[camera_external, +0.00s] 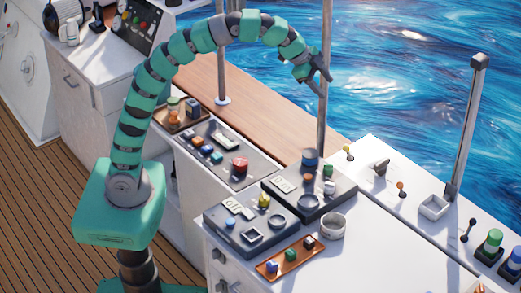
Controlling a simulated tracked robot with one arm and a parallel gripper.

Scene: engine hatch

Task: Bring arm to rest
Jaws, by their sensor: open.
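My arm is green and dark grey and arches up from its base at the lower left. My gripper (322,80) is at the arm's end, at the upper middle right, high above the counters. Its dark fingers are open, with nothing seen between them. It is close in the picture to the grey upright post (325,120); I cannot tell whether they touch.
Grey panels (245,229) with small coloured parts lie on the white counter below. An orange tray (290,257), a white cup (332,226) and a brown tray (182,120) stand nearby. Another post (466,130) rises at right. Open water lies beyond.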

